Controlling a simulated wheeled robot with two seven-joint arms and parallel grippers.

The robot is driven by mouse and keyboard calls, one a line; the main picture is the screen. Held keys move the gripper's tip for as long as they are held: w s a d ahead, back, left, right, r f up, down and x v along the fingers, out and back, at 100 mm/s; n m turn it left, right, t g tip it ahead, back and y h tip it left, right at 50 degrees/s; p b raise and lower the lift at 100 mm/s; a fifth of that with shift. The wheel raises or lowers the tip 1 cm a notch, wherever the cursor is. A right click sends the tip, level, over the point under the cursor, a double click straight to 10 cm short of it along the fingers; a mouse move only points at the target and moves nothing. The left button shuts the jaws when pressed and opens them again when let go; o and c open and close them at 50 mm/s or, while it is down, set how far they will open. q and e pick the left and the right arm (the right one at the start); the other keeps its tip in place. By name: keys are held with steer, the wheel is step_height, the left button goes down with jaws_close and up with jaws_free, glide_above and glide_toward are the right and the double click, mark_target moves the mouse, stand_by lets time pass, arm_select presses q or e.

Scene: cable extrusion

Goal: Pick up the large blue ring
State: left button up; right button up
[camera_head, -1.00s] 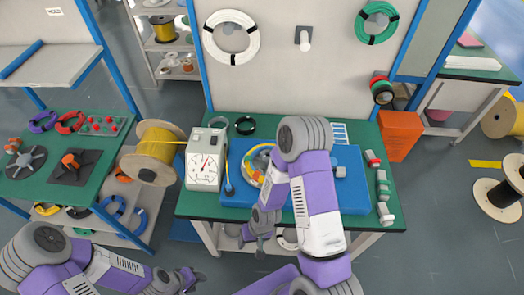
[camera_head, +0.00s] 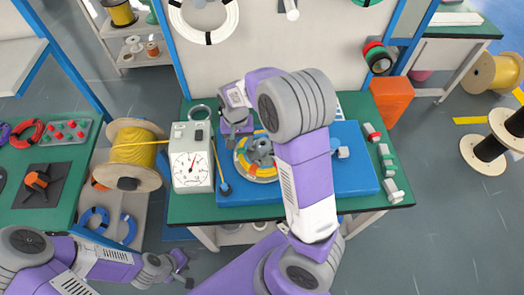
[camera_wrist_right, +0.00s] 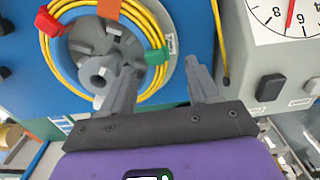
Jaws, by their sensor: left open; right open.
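Two blue rings lie on the lower shelf of the left table in the head view: a left one (camera_head: 95,222) and a right one (camera_head: 128,228). I cannot tell which is larger. My left gripper (camera_head: 181,266) is open and empty, to the right of that table and apart from the rings. My right gripper (camera_head: 237,138) is open over the blue machine, far from the blue rings. In the right wrist view its fingers (camera_wrist_right: 160,75) are apart, one in front of the yellow coil (camera_wrist_right: 158,22), one over blue surface. Contact cannot be told.
The yellow coil with coloured clips surrounds a grey hub (camera_wrist_right: 98,62) on the blue machine (camera_head: 355,165). A gauge box (camera_head: 192,160) stands left of it. A yellow cable spool (camera_head: 135,150) stands between the tables. An orange bin (camera_head: 392,98) stands at right.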

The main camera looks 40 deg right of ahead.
mark_target(241, 149)
steer(key=f, duration=0.2)
steer(key=f+b, duration=0.1)
steer(key=f, duration=0.1)
steer(key=shift+s, duration=0.4)
steer(key=shift+w+f, duration=0.1)
steer(key=shift+f, duration=0.3)
jaws_close()
